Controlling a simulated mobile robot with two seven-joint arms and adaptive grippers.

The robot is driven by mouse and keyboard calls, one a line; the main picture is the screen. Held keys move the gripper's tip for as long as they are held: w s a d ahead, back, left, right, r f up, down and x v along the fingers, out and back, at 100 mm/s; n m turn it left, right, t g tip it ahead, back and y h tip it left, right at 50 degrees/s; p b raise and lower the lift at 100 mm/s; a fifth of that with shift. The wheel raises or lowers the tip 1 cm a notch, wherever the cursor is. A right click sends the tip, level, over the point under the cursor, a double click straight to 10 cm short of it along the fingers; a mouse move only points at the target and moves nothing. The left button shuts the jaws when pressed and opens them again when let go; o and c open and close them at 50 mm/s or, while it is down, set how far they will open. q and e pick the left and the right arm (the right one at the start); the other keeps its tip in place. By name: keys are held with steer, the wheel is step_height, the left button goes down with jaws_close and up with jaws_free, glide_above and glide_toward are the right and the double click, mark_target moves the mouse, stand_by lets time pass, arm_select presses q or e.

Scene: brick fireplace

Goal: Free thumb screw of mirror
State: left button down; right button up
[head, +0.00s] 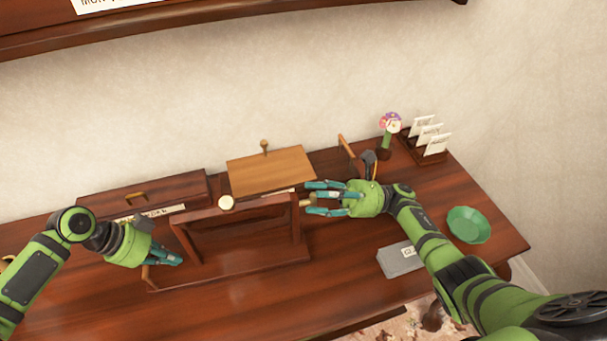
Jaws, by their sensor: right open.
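The mirror (245,207) is a dark wooden frame on a stand near the middle of the desk, with a pale round knob at its top edge. A small brass-coloured thumb screw (305,202) sticks out at the frame's right side. My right gripper (310,199) is open, pointing left, with one finger above and one below the screw; contact cannot be told. My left gripper (178,260) is low beside the stand's left post, its fingers close together; whether they are shut is unclear. A small wooden piece (147,275) shows by those fingers.
A light wooden box (270,170) and a dark drawer box (145,193) stand behind the mirror. The front middle desk is clear.

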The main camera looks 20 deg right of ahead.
arm_select(q)
steer(key=shift+f, duration=0.1)
arm_select(e)
step_height(320, 180, up, 8)
steer(key=shift+r, duration=0.2)
stand_by(0.4)
arm_select(q)
steer(key=shift+a+r+p, duration=0.1)
steer(key=shift+r+p, duration=0.6)
steer(key=shift+r, duration=0.1)
step_height(320, 180, up, 5)
steer(key=p, duration=0.3)
steer(key=shift+f+p, duration=0.2)
steer(key=shift+p, duration=0.15)
arm_select(e)
step_height(320, 180, up, 5)
